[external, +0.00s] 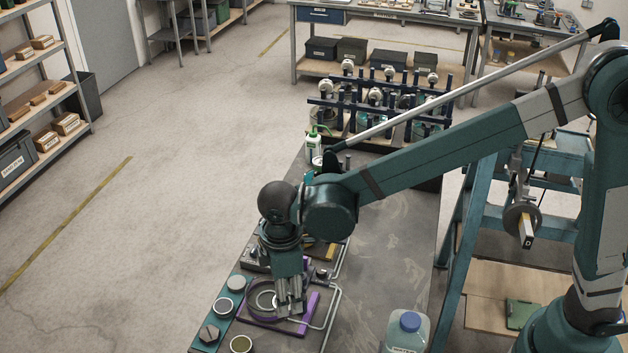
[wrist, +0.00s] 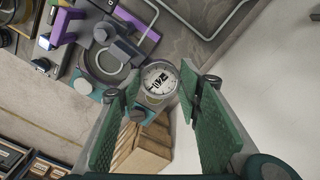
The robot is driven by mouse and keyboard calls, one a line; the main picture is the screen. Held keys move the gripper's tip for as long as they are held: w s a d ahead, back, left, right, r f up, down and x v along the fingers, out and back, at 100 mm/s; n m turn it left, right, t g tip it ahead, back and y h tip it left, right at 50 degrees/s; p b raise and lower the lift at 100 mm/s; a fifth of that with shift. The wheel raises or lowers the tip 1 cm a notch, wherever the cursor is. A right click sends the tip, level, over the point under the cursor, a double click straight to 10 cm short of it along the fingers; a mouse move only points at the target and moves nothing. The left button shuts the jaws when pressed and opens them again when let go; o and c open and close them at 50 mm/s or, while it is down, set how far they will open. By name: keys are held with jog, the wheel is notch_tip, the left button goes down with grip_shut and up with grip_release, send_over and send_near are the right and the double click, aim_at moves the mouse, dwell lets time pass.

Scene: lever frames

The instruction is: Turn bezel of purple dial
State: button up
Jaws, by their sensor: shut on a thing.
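The purple dial unit shows in the external view as a purple base (external: 260,325) with a grey ring (external: 255,300) on the bench. A purple bar (external: 309,312) stands at its right. In the wrist view a round white dial face (wrist: 160,77) with dark marks and a grey rim lies between my fingertips, and purple parts (wrist: 62,25) show at the upper left. My gripper (external: 288,308) points down at the unit. In the wrist view my gripper (wrist: 152,88) has its green fingers on either side of the dial's rim, shut on it. The exact contact is hard to see.
Several round parts (external: 223,306) line the bench's left edge. A bent metal pipe (external: 337,300) runs right of the dial. A capped bottle (external: 408,330) stands at the front right, and a valve rack (external: 378,100) at the back. Bare bench (external: 390,235) lies to the right.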

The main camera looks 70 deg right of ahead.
jog(key=n, duration=0.5)
jog(key=shift+n, duration=0.3)
jog(key=shift+w+n+b, duration=0.15)
jog(key=shift+n+b, duration=0.2)
jog(key=shift+n, duration=1.95)
jog(key=o, duration=0.9)
jog(key=shift+r, duration=0.1)
jog(key=shift+r, duration=5.9)
